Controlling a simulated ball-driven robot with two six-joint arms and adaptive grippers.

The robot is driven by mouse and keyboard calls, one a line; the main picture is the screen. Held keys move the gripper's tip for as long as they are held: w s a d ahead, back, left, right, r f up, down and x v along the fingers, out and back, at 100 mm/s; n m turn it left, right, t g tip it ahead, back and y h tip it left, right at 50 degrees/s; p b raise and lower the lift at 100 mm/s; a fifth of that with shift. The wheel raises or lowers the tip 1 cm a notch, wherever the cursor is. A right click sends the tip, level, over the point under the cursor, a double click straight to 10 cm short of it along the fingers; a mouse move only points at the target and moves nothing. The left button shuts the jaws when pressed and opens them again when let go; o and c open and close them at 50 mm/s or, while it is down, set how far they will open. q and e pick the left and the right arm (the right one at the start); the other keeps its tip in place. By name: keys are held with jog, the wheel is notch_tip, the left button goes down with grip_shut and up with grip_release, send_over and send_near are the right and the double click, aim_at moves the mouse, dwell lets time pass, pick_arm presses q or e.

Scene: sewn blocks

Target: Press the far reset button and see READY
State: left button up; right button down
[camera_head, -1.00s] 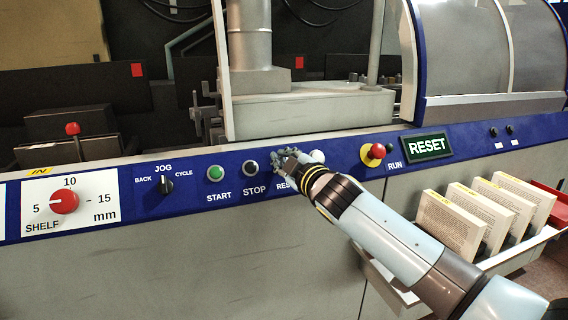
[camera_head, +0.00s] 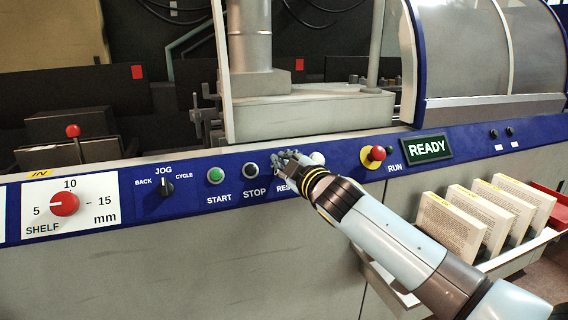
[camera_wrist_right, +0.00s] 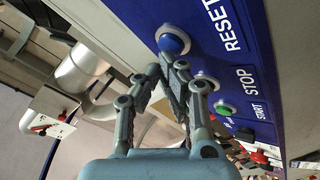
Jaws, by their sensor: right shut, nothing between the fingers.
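The blue domed reset button (camera_wrist_right: 172,43) sits in a pale collar beside the RESET label in the right wrist view. In the head view my right gripper (camera_head: 281,157) covers it and part of its label. My right gripper is shut and empty, and its fingertips (camera_wrist_right: 167,62) are close to the button; I cannot tell whether they touch it. My left gripper is not in view.
Left of my gripper are the black STOP button (camera_head: 250,169) and green START button (camera_head: 215,175). To the right are a pale round fitting (camera_head: 318,158) and a red mushroom knob (camera_head: 376,153) on yellow. A tray of books (camera_head: 450,225) stands at lower right, near my arm.

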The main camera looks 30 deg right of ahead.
jog(key=shift+s+a+r, duration=0.1)
jog(key=shift+s+r, duration=0.25)
jog(key=s+r+p, duration=0.1)
jog(key=s, duration=0.1)
jog(key=s+a+r+p, duration=0.1)
jog(key=r+p, duration=0.1)
jog(key=shift+s+r, duration=0.1)
jog(key=shift+s, duration=0.3)
dwell(0.8)
